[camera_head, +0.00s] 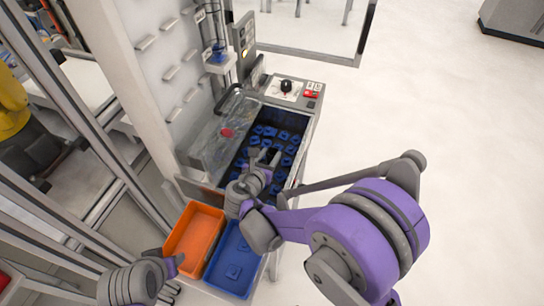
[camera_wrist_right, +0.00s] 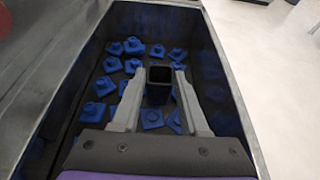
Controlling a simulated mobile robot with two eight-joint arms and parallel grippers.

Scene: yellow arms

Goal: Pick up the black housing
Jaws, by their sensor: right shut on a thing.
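The black housing (camera_wrist_right: 160,76) is a small square tube with an open top, seen between the fingers in the right wrist view. My right gripper (camera_wrist_right: 158,82) is shut on it, one finger on each side. In the head view the right gripper (camera_head: 266,162) is over the dark bin (camera_wrist_right: 215,92), which holds several blue parts. The housing is small and hard to make out there. My left gripper (camera_head: 172,262) is at the lower left of the head view, beside the orange tray; its fingers are too unclear to read.
An orange tray (camera_head: 188,212) and a blue tray (camera_head: 246,285) sit side by side in front of the bin. A clear cover (camera_head: 212,135) stands left of the bin. A panel with a black knob and red switch (camera_head: 311,94) lies behind it. Open floor is at right.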

